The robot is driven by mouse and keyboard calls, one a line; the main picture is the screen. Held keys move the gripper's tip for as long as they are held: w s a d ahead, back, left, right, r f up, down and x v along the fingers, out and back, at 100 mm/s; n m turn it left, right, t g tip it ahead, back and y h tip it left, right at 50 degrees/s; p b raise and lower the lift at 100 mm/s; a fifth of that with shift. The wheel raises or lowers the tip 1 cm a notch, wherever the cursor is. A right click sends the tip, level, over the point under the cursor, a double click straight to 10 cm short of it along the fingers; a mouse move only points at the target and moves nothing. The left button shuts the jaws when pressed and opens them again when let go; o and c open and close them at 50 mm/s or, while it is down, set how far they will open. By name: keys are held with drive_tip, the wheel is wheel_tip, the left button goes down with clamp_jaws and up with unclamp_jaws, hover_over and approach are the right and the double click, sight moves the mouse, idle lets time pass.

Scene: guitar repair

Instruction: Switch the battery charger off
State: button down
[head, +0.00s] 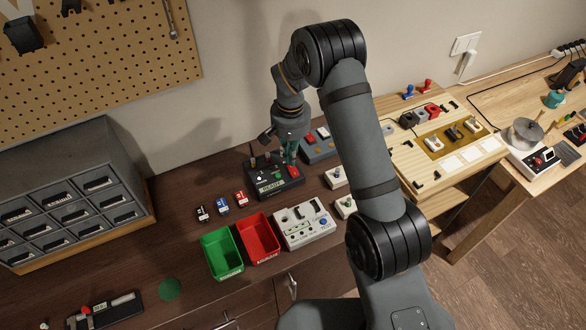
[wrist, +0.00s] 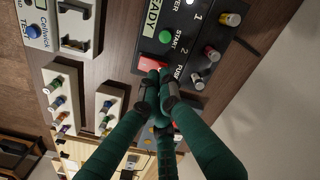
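A black box (head: 265,186) with a READY display stands on the dark bench; I take it for the battery charger, though no such name is readable. In the wrist view the box (wrist: 185,45) shows a green START button, POWER and FUSE lettering and several knobs or posts. Its red rocker switch (wrist: 151,62) lies at the box's edge, beside my fingertips; it also shows in the head view (head: 293,171). My gripper (wrist: 160,82) has its green fingers drawn together at the tips, with nothing visible between them. Whether the tips touch the switch I cannot tell.
A grey-blue box (head: 318,149) stands just behind. A white Cellwick unit (head: 306,226), a red bin (head: 259,237) and a green bin (head: 222,254) stand in front. Small white blocks (head: 336,177) sit to the right.

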drive_tip(key=shift+f+b, duration=1.1)
drive_tip(key=shift+f, duration=0.1)
idle(0.5)
drive_tip(key=shift+r, duration=0.15)
drive_tip(key=shift+r+p, duration=2.35)
drive_tip(key=shift+r, duration=1.1)
drive_tip(key=shift+f, duration=0.15)
